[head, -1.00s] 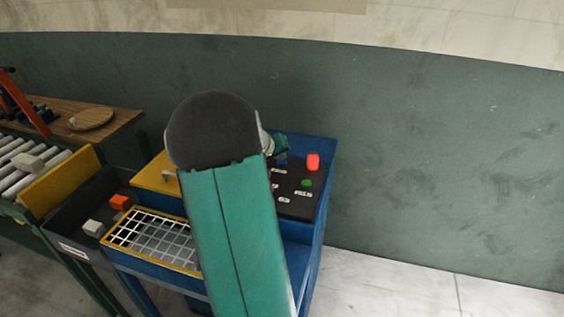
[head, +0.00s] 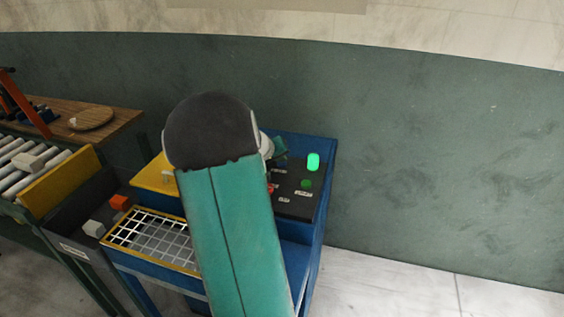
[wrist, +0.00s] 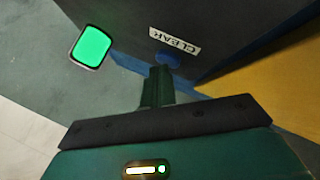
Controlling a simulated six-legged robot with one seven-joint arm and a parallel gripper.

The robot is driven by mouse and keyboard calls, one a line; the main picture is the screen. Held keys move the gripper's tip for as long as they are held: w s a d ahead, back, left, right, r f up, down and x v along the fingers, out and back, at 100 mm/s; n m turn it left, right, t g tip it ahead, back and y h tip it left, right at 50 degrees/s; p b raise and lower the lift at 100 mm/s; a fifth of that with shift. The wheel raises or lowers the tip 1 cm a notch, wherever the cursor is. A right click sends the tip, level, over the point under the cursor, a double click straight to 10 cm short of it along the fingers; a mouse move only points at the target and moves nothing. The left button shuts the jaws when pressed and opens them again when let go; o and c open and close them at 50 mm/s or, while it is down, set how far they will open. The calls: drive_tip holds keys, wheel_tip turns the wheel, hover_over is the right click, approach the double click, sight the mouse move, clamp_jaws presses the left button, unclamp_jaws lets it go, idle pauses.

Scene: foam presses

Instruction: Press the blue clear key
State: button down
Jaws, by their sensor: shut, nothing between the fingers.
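The blue clear key (wrist: 167,59) is a round button below a white label reading CLEAR (wrist: 174,40) in the wrist view, on a dark panel. My gripper (wrist: 160,72) is shut and empty, its tips at the key's near edge and overlapping it in the picture. Whether they touch it cannot be told for sure. In the head view my gripper (head: 279,147) shows small beside my arm, over the panel (head: 300,205); the blue key is not visible there. A lamp (head: 313,161) on the panel glows green, also in the wrist view (wrist: 91,46).
The blue press cabinet (head: 325,185) carries a green button (head: 306,183) and a red button (head: 270,188). A yellow-framed grid (head: 152,238) and a grey tray (head: 62,222) with orange and white blocks lie left. The floor at right is clear.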

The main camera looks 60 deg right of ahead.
sight(279, 165)
drive_tip(key=shift+r, duration=0.9)
drive_tip(key=shift+r, duration=2.55)
drive_tip(key=shift+w+a, duration=0.1)
